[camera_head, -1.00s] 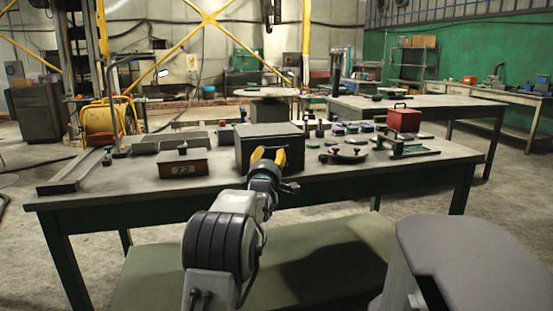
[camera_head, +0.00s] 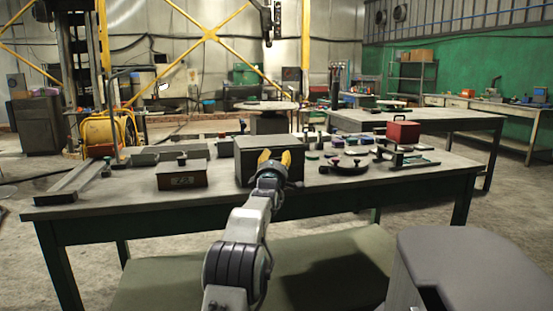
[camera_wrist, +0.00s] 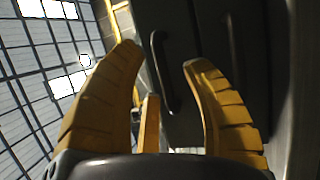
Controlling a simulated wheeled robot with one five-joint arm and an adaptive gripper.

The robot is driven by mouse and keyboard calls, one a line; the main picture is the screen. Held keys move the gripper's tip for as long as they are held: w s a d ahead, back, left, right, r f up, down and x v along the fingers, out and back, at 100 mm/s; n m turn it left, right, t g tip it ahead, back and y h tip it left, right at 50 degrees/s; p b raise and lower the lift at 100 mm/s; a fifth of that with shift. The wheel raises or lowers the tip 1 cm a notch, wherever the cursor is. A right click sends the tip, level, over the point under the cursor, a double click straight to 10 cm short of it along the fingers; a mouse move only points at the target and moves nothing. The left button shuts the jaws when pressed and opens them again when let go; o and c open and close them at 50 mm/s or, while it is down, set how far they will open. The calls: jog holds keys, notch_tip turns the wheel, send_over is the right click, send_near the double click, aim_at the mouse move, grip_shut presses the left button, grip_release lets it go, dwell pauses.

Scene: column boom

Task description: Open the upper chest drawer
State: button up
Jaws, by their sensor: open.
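The dark grey chest (camera_head: 268,143) stands on the near workbench. I cannot tell whether a finger touches the handle. The drawer looks closed.
A small box with a label (camera_head: 182,175) sits left of the chest on the workbench (camera_head: 110,197). A round dark dish (camera_head: 344,167) and several small parts lie to the right. A red case (camera_head: 403,132) stands further back.

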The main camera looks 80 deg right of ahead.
jog(key=shift+d, duration=0.45)
jog(key=shift+d, duration=0.1)
grip_shut()
dwell(0.5)
